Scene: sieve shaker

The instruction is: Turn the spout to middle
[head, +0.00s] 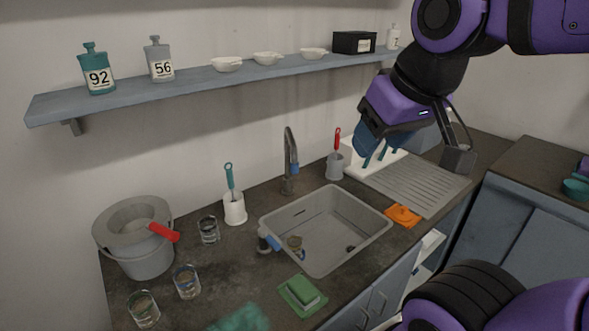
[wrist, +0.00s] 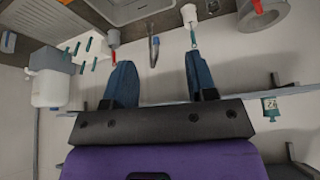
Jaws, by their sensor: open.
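The faucet (head: 289,160) stands upright behind the sink (head: 368,238), near its back left corner. The spout's exact angle over the basin is hard to tell. My gripper (head: 366,148) is in the air to the right of the faucet and apart from it, above the drainboard side. In the wrist view my gripper (wrist: 158,62) has its two blue fingers wide apart with nothing between them. The faucet (wrist: 154,52) shows there beyond the fingertips.
A white cup with a teal-handled brush (head: 234,208) stands left of the faucet, and a grey cup with a red-handled brush (head: 335,165) stands right. The shelf (head: 200,88) runs along the wall above. A drainboard (head: 420,185) lies to the right; glasses and a bucket (head: 145,262) stand left.

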